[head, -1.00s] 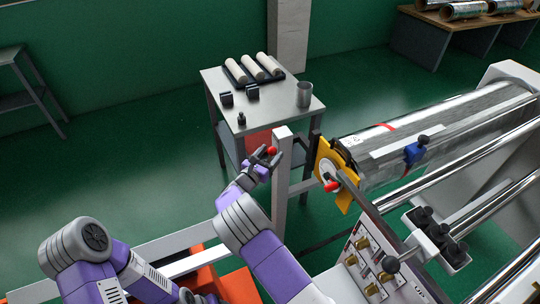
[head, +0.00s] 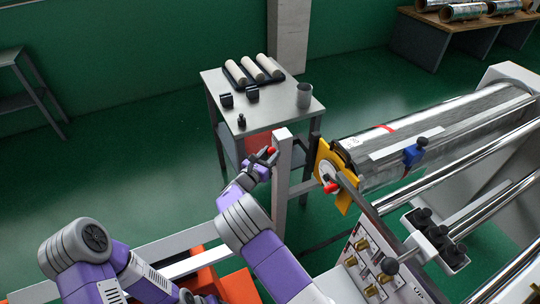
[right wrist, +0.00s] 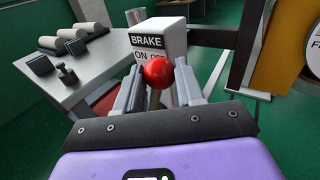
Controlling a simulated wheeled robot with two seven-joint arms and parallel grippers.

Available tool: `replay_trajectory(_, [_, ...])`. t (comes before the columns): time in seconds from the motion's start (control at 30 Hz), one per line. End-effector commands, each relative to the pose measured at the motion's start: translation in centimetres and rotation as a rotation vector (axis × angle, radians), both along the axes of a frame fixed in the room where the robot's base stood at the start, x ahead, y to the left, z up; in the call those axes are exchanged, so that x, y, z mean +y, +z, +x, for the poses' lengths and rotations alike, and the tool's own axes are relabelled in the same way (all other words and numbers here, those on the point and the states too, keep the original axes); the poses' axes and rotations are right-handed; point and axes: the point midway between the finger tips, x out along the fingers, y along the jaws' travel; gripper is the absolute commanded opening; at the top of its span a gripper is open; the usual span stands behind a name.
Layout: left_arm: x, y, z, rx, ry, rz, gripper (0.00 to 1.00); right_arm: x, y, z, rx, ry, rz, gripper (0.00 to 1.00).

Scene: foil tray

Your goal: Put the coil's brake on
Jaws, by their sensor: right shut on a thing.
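The brake post (head: 282,165) is a pale upright stand left of the coil. In the right wrist view its white head (right wrist: 158,38) reads BRAKE, with ON at left and OFF at right. The brake lever's red ball knob (right wrist: 158,72) is in front of that label, overlapping its lower edge. My right gripper (right wrist: 158,76) is shut on the knob, one finger on each side. In the head view the right gripper (head: 266,155) is at the post's left side. The shiny coil (head: 440,130) lies at right. My left arm is at the lower left; its jaws are unclear.
A yellow plate (head: 325,168) with a red-tipped handle (head: 331,187) stands at the coil's near end. A grey table (head: 285,112) behind the post carries rollers, small dark blocks and a metal cup (head: 304,95). A control panel (head: 368,265) is at the lower right.

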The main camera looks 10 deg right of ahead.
Motion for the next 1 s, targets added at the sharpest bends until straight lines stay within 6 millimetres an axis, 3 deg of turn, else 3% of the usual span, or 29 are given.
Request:
replay_trajectory(0.17, [0.0,1.36,0.02,0.0,0.0,0.0,0.56,0.19,0.42,0.73,0.074,0.001,-0.011,0.0])
replay_trajectory(0.5, [0.0,1.27,0.01,0.0,0.0,0.0,0.56,0.28,0.22,0.86,0.089,0.003,-0.014,0.0])
replay_trajectory(0.53, [0.0,1.27,0.01,0.0,0.0,0.0,0.56,0.29,0.22,0.85,0.089,0.003,-0.014,0.42])
replay_trajectory(0.67, [0.0,1.27,0.0,0.0,0.0,0.0,0.56,0.26,0.25,0.85,0.089,0.003,-0.015,0.62])
replay_trajectory(1.0, [0.0,1.34,0.01,0.0,0.0,0.0,0.56,0.5,0.35,0.62,0.088,0.002,-0.015,0.62])
